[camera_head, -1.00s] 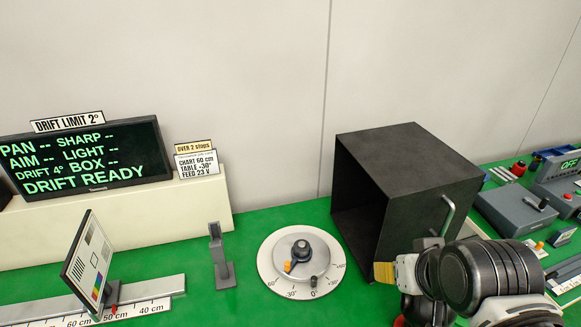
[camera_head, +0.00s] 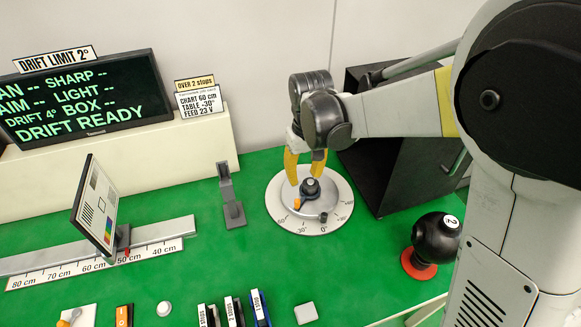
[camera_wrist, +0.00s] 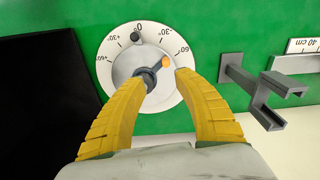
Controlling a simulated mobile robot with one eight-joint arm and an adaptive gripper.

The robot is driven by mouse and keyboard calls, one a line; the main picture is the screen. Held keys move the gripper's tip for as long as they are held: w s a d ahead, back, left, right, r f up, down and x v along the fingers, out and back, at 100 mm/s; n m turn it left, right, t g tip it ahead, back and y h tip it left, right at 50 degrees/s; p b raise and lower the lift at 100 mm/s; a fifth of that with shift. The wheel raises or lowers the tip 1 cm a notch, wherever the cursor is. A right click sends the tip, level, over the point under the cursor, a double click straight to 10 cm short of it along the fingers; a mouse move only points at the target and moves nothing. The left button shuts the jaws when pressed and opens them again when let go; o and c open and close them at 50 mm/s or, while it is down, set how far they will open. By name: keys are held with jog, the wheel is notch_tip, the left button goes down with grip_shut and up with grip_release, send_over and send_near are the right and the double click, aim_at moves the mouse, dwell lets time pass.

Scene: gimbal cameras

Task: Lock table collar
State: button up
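The round table (camera_head: 278,207) is a white disc marked in degrees, with a grey centre plate. A dark knob (camera_head: 310,187) stands at its centre, with a pointer ending in an orange tip (camera_head: 296,204). A small dark peg (camera_head: 323,217) sits near the 0° mark; it also shows in the wrist view (camera_wrist: 135,36). My gripper (camera_head: 305,178) is above the disc with its yellow fingers apart. In the wrist view the open fingers (camera_wrist: 162,79) are either side of the orange-tipped pointer (camera_wrist: 165,62). The left fingertip is close to the knob; contact cannot be told.
A black open box (camera_head: 390,165) stands right behind the disc. A grey post (camera_head: 231,200) is to the left, beside the chart (camera_head: 98,210) on its rail. The screen (camera_head: 80,95) reads DRIFT READY. Several labelled blocks lie in front. Green surface is free around the disc.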

aim_at(297, 200)
jog(key=shift+w+a+f, duration=0.2)
jog(key=shift+a+f, duration=0.2)
jog(key=shift+f, duration=0.2)
jog(key=shift+w+a+f, duration=0.2)
jog(key=shift+a+f, duration=0.2)
jog(key=shift+f, duration=0.15)
notch_tip(297, 200, down, 11)
jog(key=b, duration=0.4)
jog(key=shift+r, duration=0.15)
grip_shut()
